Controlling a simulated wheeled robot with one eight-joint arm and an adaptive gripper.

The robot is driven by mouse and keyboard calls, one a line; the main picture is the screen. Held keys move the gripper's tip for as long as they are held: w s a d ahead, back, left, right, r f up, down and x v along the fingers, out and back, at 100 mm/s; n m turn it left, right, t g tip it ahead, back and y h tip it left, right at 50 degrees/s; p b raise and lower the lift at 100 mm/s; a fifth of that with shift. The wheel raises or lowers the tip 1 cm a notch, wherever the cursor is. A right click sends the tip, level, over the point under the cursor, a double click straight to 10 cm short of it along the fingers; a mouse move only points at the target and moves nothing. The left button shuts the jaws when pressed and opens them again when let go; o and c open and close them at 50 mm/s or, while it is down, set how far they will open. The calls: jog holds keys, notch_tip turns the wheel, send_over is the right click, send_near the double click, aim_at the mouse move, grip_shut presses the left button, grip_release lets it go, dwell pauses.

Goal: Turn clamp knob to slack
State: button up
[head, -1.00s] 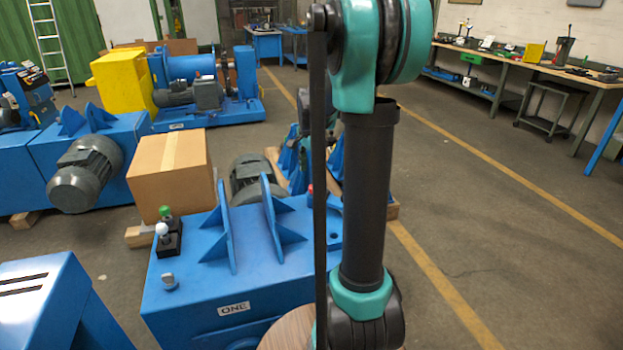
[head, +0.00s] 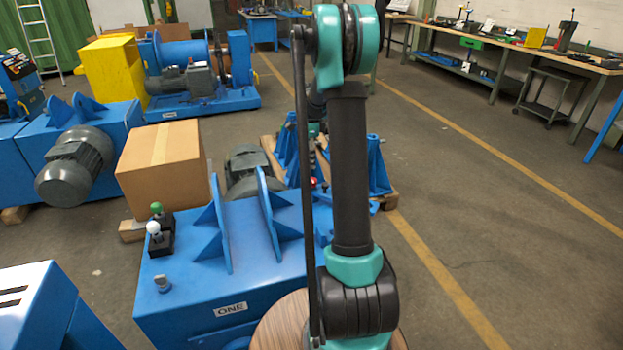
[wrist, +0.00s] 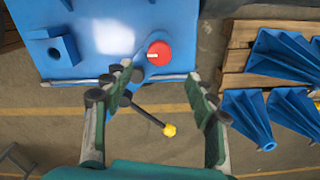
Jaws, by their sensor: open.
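A round red knob (wrist: 159,53) with a short white mark pointing left sits near the edge of a blue machine top (wrist: 140,18) in the wrist view. It is the only knob in that view, but no label shows on it. My gripper (wrist: 158,72) is open and empty, its two green-padded fingers apart on either side below the knob, not touching it as far as I can see. A black lever (wrist: 148,117) with a yellow tip shows between the fingers.
Blue ribbed brackets (wrist: 285,50) lie on a wooden pallet at the right of the wrist view. A blue block (wrist: 53,47) stands on the machine top. In the head view the machine labelled ONE (head: 231,309) has upright fins, and a cardboard box (head: 163,165) stands behind.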

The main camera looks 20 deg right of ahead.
aim_at(311, 180)
notch_tip(311, 180, down, 9)
jog(key=shift+f, duration=0.2)
dwell(0.3)
jog(key=c, duration=1.2)
